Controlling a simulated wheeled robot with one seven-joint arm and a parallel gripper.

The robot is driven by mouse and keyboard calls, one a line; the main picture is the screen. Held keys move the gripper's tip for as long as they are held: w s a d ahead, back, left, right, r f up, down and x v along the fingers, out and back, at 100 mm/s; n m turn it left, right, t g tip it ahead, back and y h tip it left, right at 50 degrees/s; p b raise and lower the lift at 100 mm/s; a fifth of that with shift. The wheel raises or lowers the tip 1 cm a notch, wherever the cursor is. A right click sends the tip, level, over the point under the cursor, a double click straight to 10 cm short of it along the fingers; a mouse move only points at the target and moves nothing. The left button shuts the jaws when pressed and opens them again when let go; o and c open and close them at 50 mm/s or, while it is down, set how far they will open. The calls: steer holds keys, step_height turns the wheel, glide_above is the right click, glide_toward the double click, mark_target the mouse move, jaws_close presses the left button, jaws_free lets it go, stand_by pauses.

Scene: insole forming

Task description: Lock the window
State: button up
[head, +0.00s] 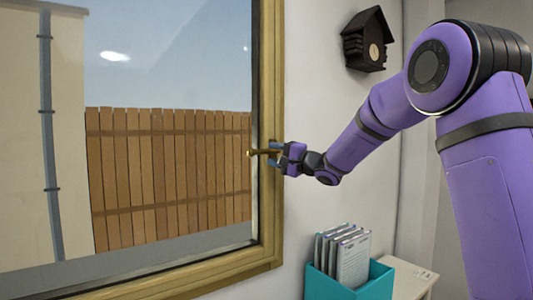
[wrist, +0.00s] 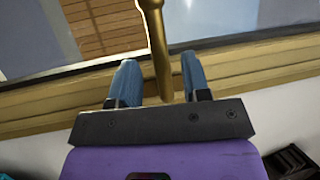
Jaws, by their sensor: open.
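The window (head: 270,80) has a wooden frame and fills the left of the head view; its pane looks onto a fence. A brass handle (head: 256,153) sticks out to the left from the right side of the frame. In the wrist view the handle (wrist: 158,45) runs between the two blue fingers. My gripper (head: 274,153) is at the handle's base end, and it also shows in the wrist view (wrist: 157,85). The fingers are open, one on each side of the handle, with gaps visible. The handle's mount is hidden by my gripper.
A dark birdhouse-shaped object (head: 367,40) hangs on the wall above my arm.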

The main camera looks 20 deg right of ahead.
mark_target(268, 152)
steer(key=shift+x, duration=1.7)
jaws_close()
